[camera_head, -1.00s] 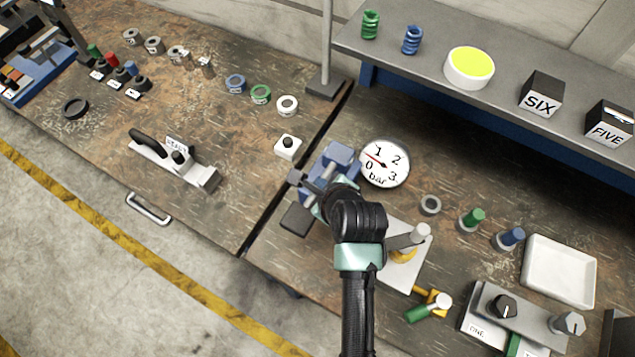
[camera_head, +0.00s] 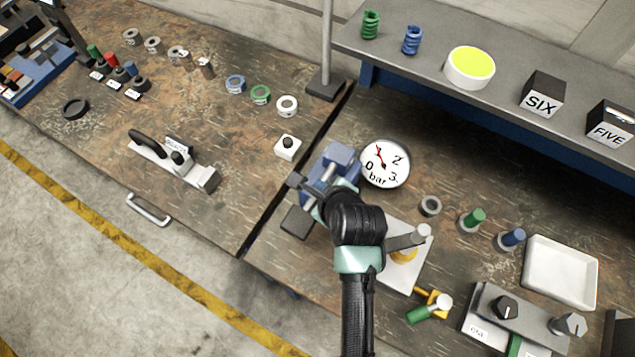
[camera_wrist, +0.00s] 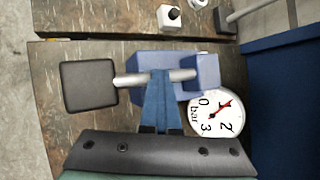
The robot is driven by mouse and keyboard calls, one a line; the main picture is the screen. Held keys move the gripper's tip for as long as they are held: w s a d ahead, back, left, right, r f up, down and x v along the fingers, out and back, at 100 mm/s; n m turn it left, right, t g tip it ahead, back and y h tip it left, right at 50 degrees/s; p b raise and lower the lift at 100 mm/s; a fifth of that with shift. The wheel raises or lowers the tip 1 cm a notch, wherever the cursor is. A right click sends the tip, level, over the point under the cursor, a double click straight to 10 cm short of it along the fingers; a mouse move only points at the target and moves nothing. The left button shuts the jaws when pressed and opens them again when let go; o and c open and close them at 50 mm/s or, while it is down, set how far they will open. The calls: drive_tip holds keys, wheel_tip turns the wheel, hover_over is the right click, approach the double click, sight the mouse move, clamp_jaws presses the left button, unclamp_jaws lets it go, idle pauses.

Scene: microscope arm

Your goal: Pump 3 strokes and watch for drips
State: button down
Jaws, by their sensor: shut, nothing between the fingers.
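A blue pump-like block (camera_head: 340,157) stands on the bench by the gap, and also shows in the wrist view (camera_wrist: 205,72). A metal rod (camera_wrist: 132,80) runs from it to a black square pad (camera_wrist: 88,85). A round white gauge marked bar (camera_head: 385,164) stands beside the block; its red needle points at about 1. My gripper (camera_wrist: 160,76) is shut and empty, its fingertips over the rod; I cannot tell whether they touch. In the head view my wrist hides most of the fingers. I see no clear drip or wet patch around the block.
A white plate with a lever (camera_head: 405,243) lies close right of my wrist. A white tray (camera_head: 560,271) and a switch box (camera_head: 510,315) are at the right. A raised shelf (camera_head: 440,85) runs behind. A small white button box (camera_head: 287,147) stands left of the block.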

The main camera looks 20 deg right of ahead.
drive_tip(key=shift+w+d+r+p, duration=0.1)
drive_tip(key=shift+d+r+p, duration=0.1)
drive_tip(key=shift+r+p, duration=1.4)
drive_tip(key=shift+f, duration=0.15)
drive_tip(key=r+p, duration=0.1)
drive_tip(key=p, duration=0.1)
drive_tip(key=r+p, duration=0.1)
drive_tip(key=r, duration=0.1)
drive_tip(key=r+p, duration=0.2)
drive_tip(key=shift+w+d+p, duration=0.25)
drive_tip(key=shift+d+p, duration=0.05)
drive_tip(key=shift+p, duration=0.05)
idle(2.1)
wheel_tip(320, 180, up, 4)
drive_tip(key=n+y, duration=0.1)
drive_tip(key=n, duration=0.6)
drive_tip(key=n+y+b, duration=0.1)
drive_tip(key=n, duration=0.7)
drive_tip(key=n+y, duration=0.1)
drive_tip(key=n, duration=0.6)
drive_tip(key=shift+w+d+f+n+y, duration=0.1)
drive_tip(key=shift+w+d+n+y, duration=0.05)
drive_tip(key=shift+n+y, duration=0.2)
